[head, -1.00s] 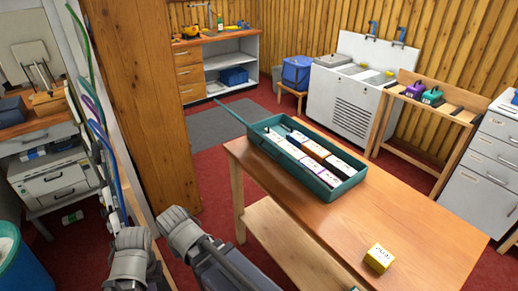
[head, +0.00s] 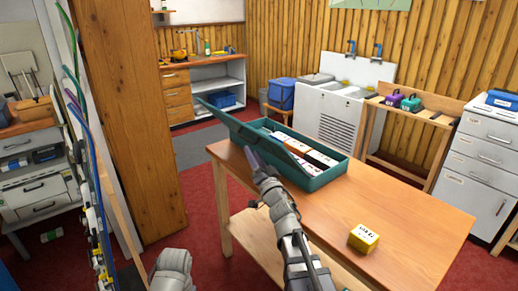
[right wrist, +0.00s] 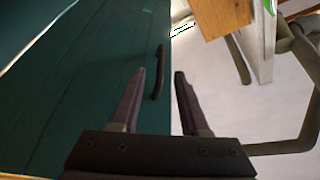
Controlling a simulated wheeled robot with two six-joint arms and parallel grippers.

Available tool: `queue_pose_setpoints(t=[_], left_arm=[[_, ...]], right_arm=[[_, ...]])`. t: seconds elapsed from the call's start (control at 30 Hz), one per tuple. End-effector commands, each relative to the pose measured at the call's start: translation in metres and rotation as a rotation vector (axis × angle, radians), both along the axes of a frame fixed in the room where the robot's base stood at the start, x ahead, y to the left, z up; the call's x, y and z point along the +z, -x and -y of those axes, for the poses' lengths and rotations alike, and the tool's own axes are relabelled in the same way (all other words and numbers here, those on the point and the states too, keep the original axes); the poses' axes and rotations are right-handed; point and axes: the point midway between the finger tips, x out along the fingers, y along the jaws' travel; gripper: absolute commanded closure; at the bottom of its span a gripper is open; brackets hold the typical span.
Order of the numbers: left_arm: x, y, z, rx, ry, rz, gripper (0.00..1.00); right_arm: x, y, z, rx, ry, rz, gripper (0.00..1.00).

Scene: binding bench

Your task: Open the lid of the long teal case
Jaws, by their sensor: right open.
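The long teal case (head: 330,178) sits on the table's far end with its lid (head: 245,128) raised and tilted along its left side. White, orange and dark blocks (head: 303,145) show inside; the lid hides part of them. My right gripper (head: 252,150) is at the near side of the lid, jaws open. In the right wrist view, a teal surface (right wrist: 75,80) fills the left, with a dark handle (right wrist: 158,73) just beyond the left finger. The open fingers (right wrist: 156,100) have nothing clearly between them. My left gripper is out of view.
The wooden table (head: 400,210) carries a yellow box (head: 363,239) at its near right; the tabletop between is clear. A tall wooden post (head: 125,120) and hanging cables stand at left. A white sink unit (head: 345,110) and a grey drawer cabinet (head: 485,165) stand behind.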

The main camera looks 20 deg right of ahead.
Motion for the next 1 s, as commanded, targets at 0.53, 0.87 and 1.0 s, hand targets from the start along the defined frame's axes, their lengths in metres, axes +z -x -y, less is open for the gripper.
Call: queue_pose_setpoints(t=[0.53, 0.87, 1.0], left_arm=[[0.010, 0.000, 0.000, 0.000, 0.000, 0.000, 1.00], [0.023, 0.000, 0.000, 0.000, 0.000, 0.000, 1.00], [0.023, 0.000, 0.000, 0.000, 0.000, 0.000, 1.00]], right_arm=[[0.013, -0.030, -0.002, 0.013, -0.006, 0.013, 0.55], [0.026, -0.072, -0.006, 0.012, -0.006, 0.012, 0.55], [0.025, -0.074, -0.007, 0.011, -0.005, 0.012, 0.55]])
